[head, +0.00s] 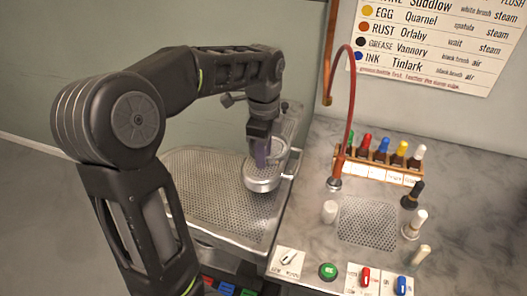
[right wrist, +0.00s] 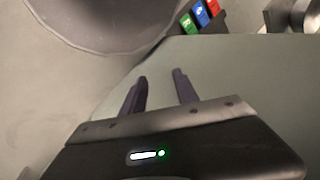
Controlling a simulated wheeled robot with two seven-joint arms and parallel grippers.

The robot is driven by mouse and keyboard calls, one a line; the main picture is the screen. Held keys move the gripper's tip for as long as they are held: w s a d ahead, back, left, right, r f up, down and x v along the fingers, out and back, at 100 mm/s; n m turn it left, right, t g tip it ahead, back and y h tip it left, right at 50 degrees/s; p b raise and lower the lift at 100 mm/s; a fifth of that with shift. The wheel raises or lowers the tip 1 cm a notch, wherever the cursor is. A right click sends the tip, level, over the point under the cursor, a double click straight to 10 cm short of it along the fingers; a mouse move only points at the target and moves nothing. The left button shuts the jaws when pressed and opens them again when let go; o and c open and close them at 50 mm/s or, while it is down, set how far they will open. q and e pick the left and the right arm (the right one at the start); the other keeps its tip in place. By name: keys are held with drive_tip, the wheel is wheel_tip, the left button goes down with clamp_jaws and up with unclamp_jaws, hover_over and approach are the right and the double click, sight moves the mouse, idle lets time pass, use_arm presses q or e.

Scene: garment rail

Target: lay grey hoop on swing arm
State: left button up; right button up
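My left gripper (head: 262,158) points down over a round grey metal piece (head: 264,184) above the perforated board. A pale ring-shaped rim shows around and behind its purple fingers; I cannot tell whether this is the grey hoop, the swing arm's end, or both together. The fingers look close together, but the arm hides whether they grip the rim. A metal bracket (head: 291,163) stands just right of the round piece. In the right wrist view my right gripper (right wrist: 160,82) has its two purple fingers apart with nothing between them.
The perforated metal board (head: 205,200) lies under the left arm. On the marble counter to the right stand a rack of coloured bottles (head: 383,172), a red hose (head: 351,105), several small posts, and a green button (head: 328,271). A chart (head: 440,45) hangs on the wall.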

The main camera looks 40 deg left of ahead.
use_arm(q)
drive_tip(key=shift+r, duration=0.15)
wheel_tip(320, 180, up, 6)
drive_tip(key=shift+r, duration=0.1)
wheel_tip(320, 180, up, 6)
drive_tip(key=p, duration=0.5)
drive_tip(key=shift+c, duration=0.4)
idle(2.1)
